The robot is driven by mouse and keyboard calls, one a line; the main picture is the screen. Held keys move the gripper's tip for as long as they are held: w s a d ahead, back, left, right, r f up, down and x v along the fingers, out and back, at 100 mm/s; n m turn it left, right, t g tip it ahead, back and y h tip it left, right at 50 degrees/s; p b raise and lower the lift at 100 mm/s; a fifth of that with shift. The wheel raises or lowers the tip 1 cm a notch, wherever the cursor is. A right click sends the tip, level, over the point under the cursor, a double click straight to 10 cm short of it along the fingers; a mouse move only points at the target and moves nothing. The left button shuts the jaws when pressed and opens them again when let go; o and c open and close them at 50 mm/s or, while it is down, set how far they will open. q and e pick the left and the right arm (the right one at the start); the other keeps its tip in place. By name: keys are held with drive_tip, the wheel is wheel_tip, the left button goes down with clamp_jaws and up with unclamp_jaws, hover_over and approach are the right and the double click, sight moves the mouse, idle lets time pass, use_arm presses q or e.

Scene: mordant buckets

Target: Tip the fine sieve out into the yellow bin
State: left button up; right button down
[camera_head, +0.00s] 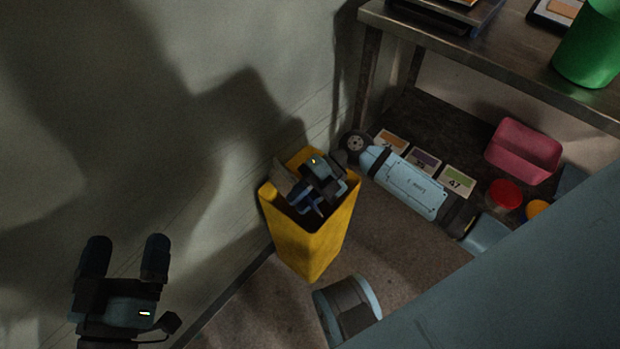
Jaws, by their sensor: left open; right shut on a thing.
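The yellow bin (318,248) stands on the floor against the wall, its open top facing up. My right gripper (307,200) is down in the bin's mouth, its arm coming over the rim from the right. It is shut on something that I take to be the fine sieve. A greyish-brown edge (282,176) at the bin's left rim may be part of it, but the gripper and shadow hide most of it. I cannot tell its tilt or contents. My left gripper (126,258) is open and empty, well left of the bin.
A metal table (440,45) at the upper right carries a green container (588,50). Its lower shelf holds numbered cards (457,182), a pink tub (523,150) and a red-lidded jar (503,196). The wall is close behind the bin. Floor shows between bin and shelf.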

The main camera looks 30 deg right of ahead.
use_arm(q)
drive_tip(key=s+a+f+g+y+p, duration=0.3)
drive_tip(key=a+f+g+y+p, duration=0.2)
drive_tip(key=p, duration=1.4)
wheel_tip(320, 180, down, 2)
drive_tip(key=shift+a+f+n+g+y, duration=0.2)
drive_tip(key=shift+a+n+g+y, duration=0.2)
drive_tip(key=shift+a+g, duration=0.45)
use_arm(e)
drive_tip(key=s+a+f+t+h, duration=0.1)
drive_tip(key=a+f+t+h, duration=0.1)
drive_tip(key=a+f+h, duration=0.4)
drive_tip(key=a+h, duration=0.5)
drive_tip(key=h, duration=0.2)
drive_tip(key=shift+s+a, duration=0.25)
drive_tip(key=shift+s, duration=0.05)
use_arm(q)
drive_tip(key=shift+r, duration=0.25)
use_arm(e)
drive_tip(key=shift+f, duration=0.1)
